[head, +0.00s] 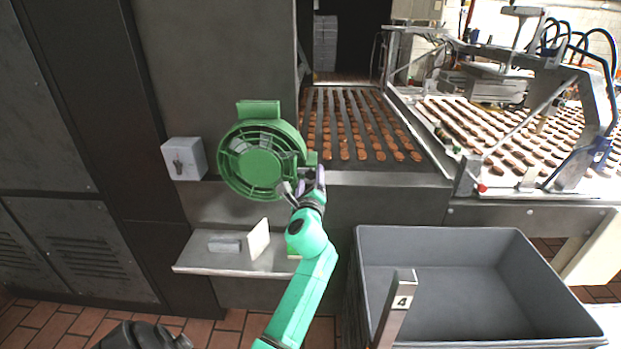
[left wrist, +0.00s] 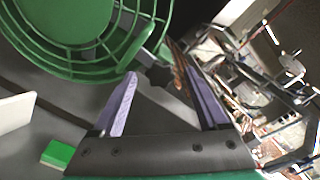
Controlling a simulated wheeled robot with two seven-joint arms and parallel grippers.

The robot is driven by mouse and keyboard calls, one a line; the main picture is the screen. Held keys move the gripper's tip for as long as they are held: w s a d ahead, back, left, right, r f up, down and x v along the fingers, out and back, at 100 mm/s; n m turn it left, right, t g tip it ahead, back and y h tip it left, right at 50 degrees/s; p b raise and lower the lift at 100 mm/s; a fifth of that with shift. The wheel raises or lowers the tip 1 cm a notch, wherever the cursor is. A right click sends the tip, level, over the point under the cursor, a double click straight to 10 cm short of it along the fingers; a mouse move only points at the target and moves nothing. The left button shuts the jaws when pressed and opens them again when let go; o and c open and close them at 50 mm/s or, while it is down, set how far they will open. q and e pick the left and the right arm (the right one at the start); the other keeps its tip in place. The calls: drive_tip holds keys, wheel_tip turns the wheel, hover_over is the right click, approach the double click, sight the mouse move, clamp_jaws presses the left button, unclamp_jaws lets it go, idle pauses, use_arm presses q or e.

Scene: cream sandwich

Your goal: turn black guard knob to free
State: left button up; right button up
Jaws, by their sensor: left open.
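The green fan with its round wire guard (head: 262,160) is mounted at the side of the conveyor housing; part of the guard (left wrist: 85,35) fills the upper left of the left wrist view. The black guard knob (left wrist: 158,77) is a small lobed knob at the guard's edge. I cannot make it out in the head view, where my gripper is in front. My left gripper (head: 313,180) is at the fan's lower right. In the left wrist view its two lavender fingers (left wrist: 155,65) are open, with the knob appearing between their tips. Whether they touch it I cannot tell.
A grey switch box (head: 185,158) is left of the fan. A steel shelf (head: 205,262) below holds a grey block and an upright white card (head: 259,239). A conveyor with biscuits (head: 360,125) runs behind right. A grey crate (head: 470,240) stands at front right.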

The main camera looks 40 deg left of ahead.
use_arm(q)
clamp_jaws()
drive_tip(key=shift+n, duration=0.3)
drive_tip(key=n+b, duration=0.1)
drive_tip(key=n, duration=0.2)
drive_tip(key=shift+f+n+b, duration=0.1)
drive_tip(key=shift+n+b, duration=0.2)
drive_tip(key=shift+b, duration=0.05)
drive_tip(key=n+b, duration=0.1)
drive_tip(key=n, duration=0.3)
drive_tip(key=shift+b, duration=0.35)
drive_tip(key=n+b, duration=0.1)
drive_tip(key=n, duration=0.4)
drive_tip(key=shift+b, duration=0.35)
drive_tip(key=n+b, duration=0.1)
drive_tip(key=n, duration=0.3)
drive_tip(key=shift+n+b, duration=0.3)
drive_tip(key=shift+n, duration=0.1)
